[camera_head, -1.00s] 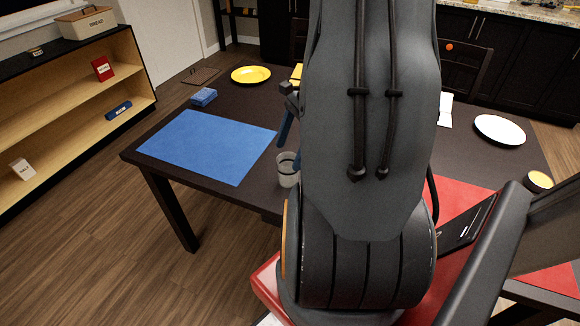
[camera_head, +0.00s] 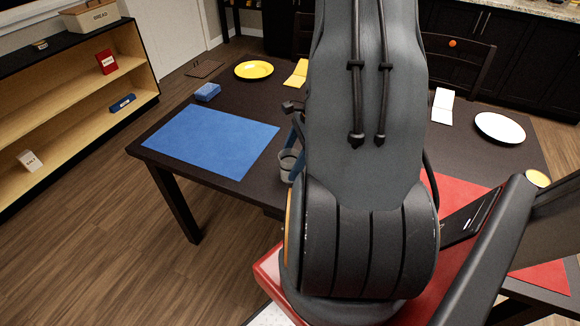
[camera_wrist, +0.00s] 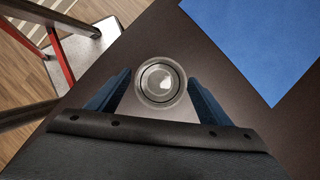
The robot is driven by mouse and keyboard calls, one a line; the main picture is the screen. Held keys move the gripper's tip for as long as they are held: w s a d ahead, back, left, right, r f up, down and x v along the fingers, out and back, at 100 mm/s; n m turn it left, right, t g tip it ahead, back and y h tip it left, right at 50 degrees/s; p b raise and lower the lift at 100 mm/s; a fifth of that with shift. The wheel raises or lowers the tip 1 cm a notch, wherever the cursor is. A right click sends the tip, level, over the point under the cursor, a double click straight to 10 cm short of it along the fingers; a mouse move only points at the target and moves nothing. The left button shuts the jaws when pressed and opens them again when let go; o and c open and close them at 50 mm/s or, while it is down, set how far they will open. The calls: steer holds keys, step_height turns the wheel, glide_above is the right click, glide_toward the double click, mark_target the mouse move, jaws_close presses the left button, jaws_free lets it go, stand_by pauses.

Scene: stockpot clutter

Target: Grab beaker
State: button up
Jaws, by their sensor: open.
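A clear grey beaker (camera_head: 286,166) stands upright on the dark table, just right of the blue mat and left of my arm. In the wrist view I look down into the round beaker (camera_wrist: 160,82). My gripper (camera_wrist: 158,88) is open, with one blue finger on each side of the beaker's near part. In the head view the gripper (camera_head: 294,146) is partly hidden by my arm, and its blue fingers come down at the beaker. I cannot tell whether the fingers touch it.
The blue mat (camera_head: 212,140) lies left of the beaker. A blue box (camera_head: 207,92), a yellow plate (camera_head: 254,70) and a white plate (camera_head: 499,128) stand farther back. The table's edge is close by the beaker. A shelf (camera_head: 75,85) stands at left.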

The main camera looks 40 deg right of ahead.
steer(key=shift+f, duration=0.1)
steer(key=c, duration=1.1)
